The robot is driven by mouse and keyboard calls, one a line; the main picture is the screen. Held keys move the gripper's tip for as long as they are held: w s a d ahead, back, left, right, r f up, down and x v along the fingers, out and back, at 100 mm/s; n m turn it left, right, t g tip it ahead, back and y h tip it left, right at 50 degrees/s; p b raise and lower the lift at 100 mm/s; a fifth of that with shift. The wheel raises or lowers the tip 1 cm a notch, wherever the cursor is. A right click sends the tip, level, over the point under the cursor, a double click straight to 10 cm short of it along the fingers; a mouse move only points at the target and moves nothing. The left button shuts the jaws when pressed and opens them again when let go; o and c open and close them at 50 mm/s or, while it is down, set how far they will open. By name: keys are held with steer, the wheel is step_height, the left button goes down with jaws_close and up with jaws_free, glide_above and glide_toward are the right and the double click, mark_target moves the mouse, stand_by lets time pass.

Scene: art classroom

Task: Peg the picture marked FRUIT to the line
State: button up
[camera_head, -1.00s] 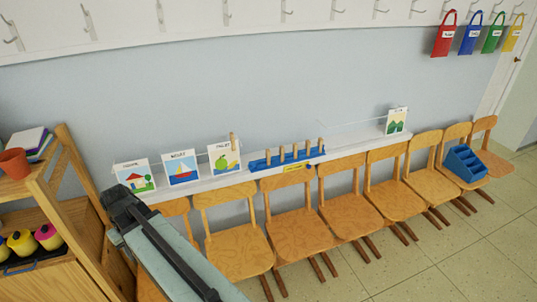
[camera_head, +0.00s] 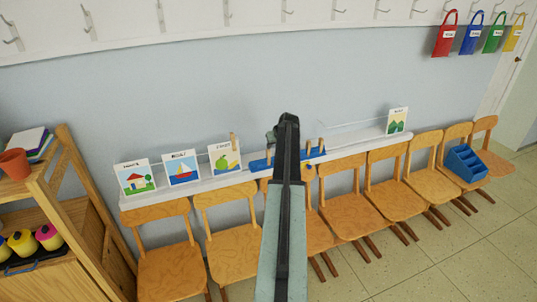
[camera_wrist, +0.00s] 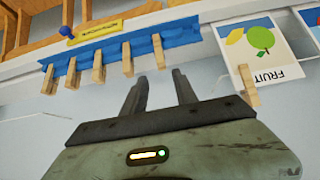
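The FRUIT picture (camera_head: 224,158) is a white card with a green and yellow fruit, standing on the shelf third from the left. It shows upside down at the right of the wrist view (camera_wrist: 262,42). A wooden peg (camera_wrist: 249,86) overlaps its top edge; I cannot tell if it grips both card and line. A blue peg rack (camera_wrist: 120,53) holds several wooden pegs (camera_wrist: 128,62). My gripper (camera_wrist: 159,78) is open and empty, its fingers pointing toward the rack's right part, left of the picture. In the head view my arm hides part of the rack.
The HOUSE picture (camera_head: 134,177) and boat picture (camera_head: 181,168) stand left; a landscape picture (camera_head: 397,120) stands far right. Chairs (camera_head: 346,213) line the shelf (camera_head: 356,138). A thin line (camera_wrist: 60,116) runs near the wall. A wooden rack (camera_head: 70,190) stands left.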

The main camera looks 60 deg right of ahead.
mark_target(269, 151)
steer(key=b+x, duration=0.9)
steer(key=x, duration=0.3)
steer(key=shift+f+b, duration=0.15)
steer(key=shift+b, duration=0.25)
steer(key=shift+a, duration=0.1)
jaws_close()
steer(key=shift+r+p, duration=3.3)
steer(key=shift+s, duration=0.15)
steer(key=shift+s+a+r+p, duration=0.2)
steer(key=shift+s+a, duration=0.55)
steer(key=shift+s, duration=0.15)
steer(key=shift+s+a+r+p, duration=0.25)
steer(key=shift+s+a, duration=0.5)
steer(key=shift+s, duration=0.2)
